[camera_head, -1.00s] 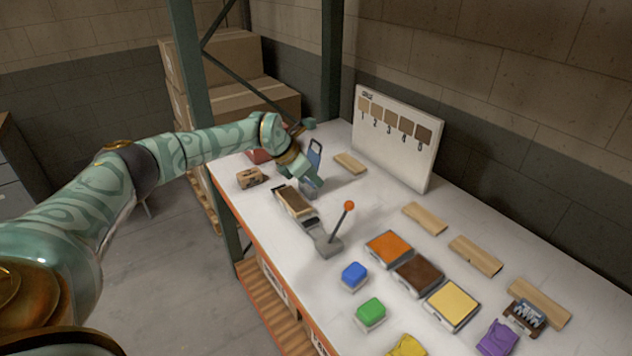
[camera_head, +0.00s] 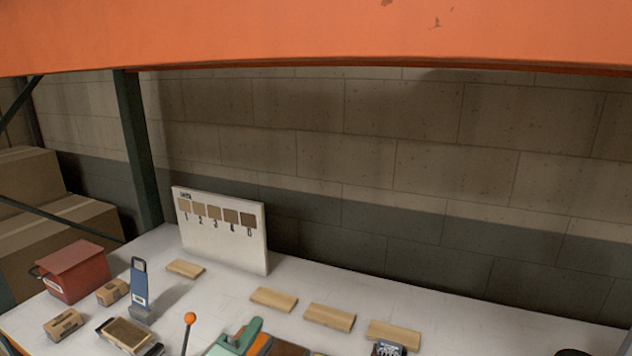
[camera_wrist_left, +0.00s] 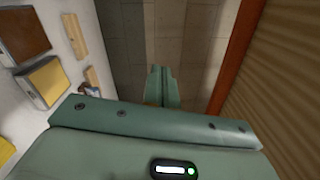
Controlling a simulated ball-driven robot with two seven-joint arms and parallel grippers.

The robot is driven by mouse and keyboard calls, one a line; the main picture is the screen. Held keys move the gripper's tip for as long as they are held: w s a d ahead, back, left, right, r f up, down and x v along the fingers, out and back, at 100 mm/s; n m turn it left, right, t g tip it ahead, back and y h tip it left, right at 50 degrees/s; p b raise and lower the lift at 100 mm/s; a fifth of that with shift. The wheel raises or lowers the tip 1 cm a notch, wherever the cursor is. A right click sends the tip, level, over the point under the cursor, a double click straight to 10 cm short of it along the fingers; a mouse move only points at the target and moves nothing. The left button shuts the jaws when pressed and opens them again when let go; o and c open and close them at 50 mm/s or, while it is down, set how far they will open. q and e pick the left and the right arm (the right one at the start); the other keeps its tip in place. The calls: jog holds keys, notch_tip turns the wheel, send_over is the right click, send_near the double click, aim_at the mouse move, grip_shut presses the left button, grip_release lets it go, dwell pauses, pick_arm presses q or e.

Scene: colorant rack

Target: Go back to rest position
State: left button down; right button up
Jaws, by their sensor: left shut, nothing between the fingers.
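My left gripper (camera_head: 240,338) shows as a teal piece at the bottom edge of the head view, in front of an orange and a brown pad on the table. Most of its arm is below the frame. In the left wrist view the left gripper's fingers (camera_wrist_left: 162,88) are together with nothing between them. They point at the block wall, with the table off to the left. My right gripper is in neither view.
An orange beam (camera_head: 320,35) spans the top of the head view. The white table (camera_head: 330,285) holds a sample board (camera_head: 222,245), wooden blocks (camera_head: 330,317), a red box (camera_head: 75,270), a blue-handled tool (camera_head: 139,285) and an orange-knobbed lever (camera_head: 190,318). Cartons (camera_head: 60,235) stand left.

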pick_arm(q)
jog(key=s+a+f+n+g+y, duration=0.55)
jog(key=s+a+n, duration=0.35)
jog(key=s, duration=0.4)
jog(key=s+a+f+n+g+y, duration=0.6)
jog(key=s+a+n, duration=0.3)
jog(key=s, duration=0.3)
jog(key=s+d+f+g+h+b, duration=0.1)
jog(key=s+d+f+b, duration=0.1)
jog(key=f, duration=0.9)
jog(key=s+d+f+h+b, duration=0.1)
jog(key=f+b, duration=0.1)
jog(key=f, duration=0.9)
jog(key=s+d+f+g+h+b, duration=0.1)
jog(key=s+d+f+h+b, duration=0.1)
jog(key=f, duration=0.9)
jog(key=s+f+n+g+b, duration=0.3)
jog(key=s+f+b, duration=0.1)
jog(key=s+f, duration=1.4)
jog(key=shift+s+a+f+h, duration=0.2)
jog(key=shift+s+a+h, duration=0.05)
jog(key=shift+s+h, duration=0.2)
